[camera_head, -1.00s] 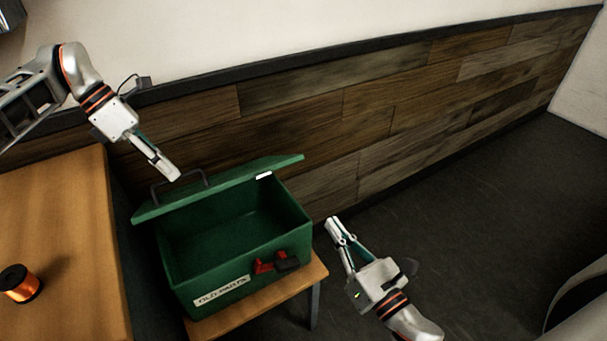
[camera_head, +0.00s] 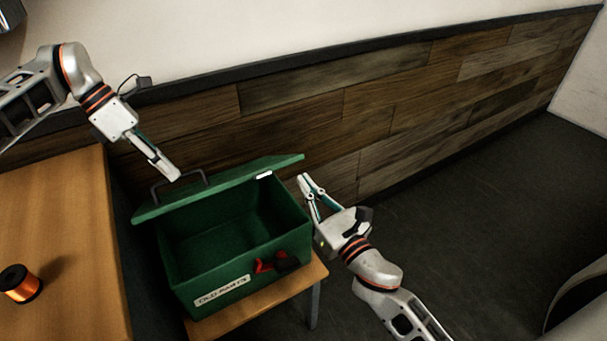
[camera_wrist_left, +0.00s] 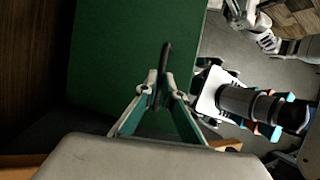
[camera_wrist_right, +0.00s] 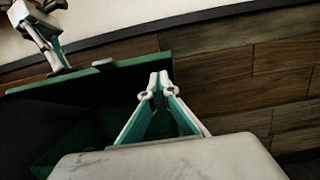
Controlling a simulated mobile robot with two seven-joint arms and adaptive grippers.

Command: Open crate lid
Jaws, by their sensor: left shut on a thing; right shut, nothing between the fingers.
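The green crate (camera_head: 185,277) stands on a small wooden stand, with a label and a red-and-black latch (camera_head: 272,262) on its front. Its lid (camera_head: 240,182) is raised and tilted back, and the inside shows dark and open. My left gripper (camera_head: 172,174) is at the lid's black handle (camera_head: 160,190); in the left wrist view its fingers (camera_wrist_left: 162,95) are shut on the handle (camera_wrist_left: 166,62). My right gripper (camera_head: 303,180) is shut and empty, just right of the lid's right end. In the right wrist view the fingertips (camera_wrist_right: 159,80) appear beside the lid edge (camera_wrist_right: 130,66).
A wooden table (camera_head: 60,210) with a spool of orange wire (camera_head: 20,283) is at the left. The small stand (camera_head: 250,312) carries the crate. A wood-panelled wall (camera_head: 400,110) rises close behind. Open dark floor (camera_head: 480,230) lies to the right.

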